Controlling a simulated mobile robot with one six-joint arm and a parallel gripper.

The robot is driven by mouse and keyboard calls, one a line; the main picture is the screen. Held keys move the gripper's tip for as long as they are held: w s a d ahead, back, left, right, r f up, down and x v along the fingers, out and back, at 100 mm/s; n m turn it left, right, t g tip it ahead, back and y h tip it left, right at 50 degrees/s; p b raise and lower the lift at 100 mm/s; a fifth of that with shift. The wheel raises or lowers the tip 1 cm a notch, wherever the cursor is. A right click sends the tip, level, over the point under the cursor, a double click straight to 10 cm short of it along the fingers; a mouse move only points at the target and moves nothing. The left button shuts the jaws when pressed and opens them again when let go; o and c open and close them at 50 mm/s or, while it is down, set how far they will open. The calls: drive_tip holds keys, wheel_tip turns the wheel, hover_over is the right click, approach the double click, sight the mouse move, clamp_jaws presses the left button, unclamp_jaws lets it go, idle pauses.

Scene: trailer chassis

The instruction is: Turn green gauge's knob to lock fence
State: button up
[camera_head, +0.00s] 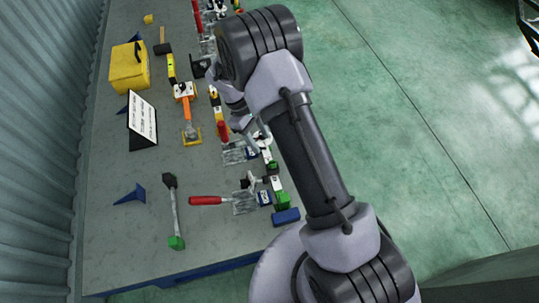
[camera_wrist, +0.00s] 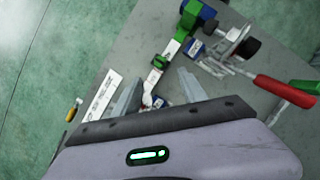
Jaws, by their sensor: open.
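The green gauge is a white ruled strip with a green end block (camera_head: 282,200) near the table's front right edge, partly behind my arm. In the wrist view its green end block (camera_wrist: 188,20) is at the top, and the strip runs down toward my gripper. A small green piece, which looks like the knob (camera_wrist: 160,62), sits on the strip. My gripper (camera_wrist: 160,76) is open, with its fingers on either side of the strip, close to this small piece. I cannot tell whether they touch anything. In the head view my gripper (camera_head: 262,138) is largely hidden.
Another white strip (camera_wrist: 96,108) lies left.

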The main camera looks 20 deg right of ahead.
drive_tip(key=b+x, duration=0.1)
drive_tip(key=x, duration=1)
drive_tip(key=shift+f, duration=0.35)
clamp_jaws()
